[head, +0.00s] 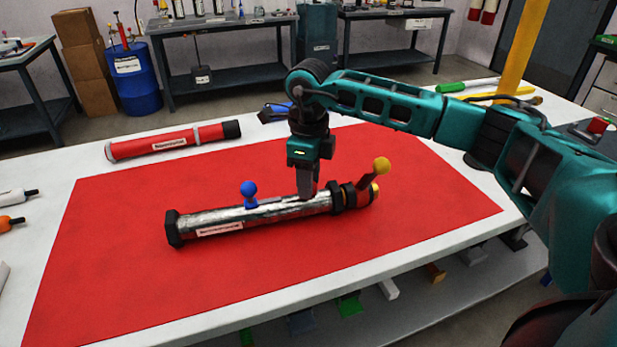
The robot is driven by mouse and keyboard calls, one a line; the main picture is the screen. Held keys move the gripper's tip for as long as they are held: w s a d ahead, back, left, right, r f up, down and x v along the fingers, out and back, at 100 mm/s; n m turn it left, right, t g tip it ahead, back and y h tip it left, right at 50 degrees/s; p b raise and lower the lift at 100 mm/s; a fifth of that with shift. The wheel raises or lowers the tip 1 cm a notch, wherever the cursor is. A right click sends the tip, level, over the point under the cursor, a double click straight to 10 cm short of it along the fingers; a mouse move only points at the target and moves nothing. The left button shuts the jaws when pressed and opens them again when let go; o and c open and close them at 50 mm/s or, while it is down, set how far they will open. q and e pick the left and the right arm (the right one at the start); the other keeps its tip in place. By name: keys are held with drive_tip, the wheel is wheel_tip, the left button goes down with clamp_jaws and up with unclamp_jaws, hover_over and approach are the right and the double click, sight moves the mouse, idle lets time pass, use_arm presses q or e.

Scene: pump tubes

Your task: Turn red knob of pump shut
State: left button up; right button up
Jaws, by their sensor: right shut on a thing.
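The pump (285,210) is a silver tube with a white label and a black left end cap, lying on the red mat (130,270). A blue ball knob (249,188) stands upright on it. A yellow ball knob (381,165) tilts up and right from its red right-end section. I see no red ball knob; any between my fingers is hidden. My right gripper (308,190) points down and is shut on a part on top of the tube, between the blue and yellow knobs. My left gripper is not in view.
A red tube (172,141) with a black end lies on the white table (80,163) behind the mat. A blue and dark item (273,112) lies behind my right wrist. The front of the mat is clear.

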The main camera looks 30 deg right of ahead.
drive_tip(key=o, duration=1)
drive_tip(key=shift+o, duration=0.2)
wheel_tip(320, 180, up, 13)
drive_tip(key=p, duration=0.1)
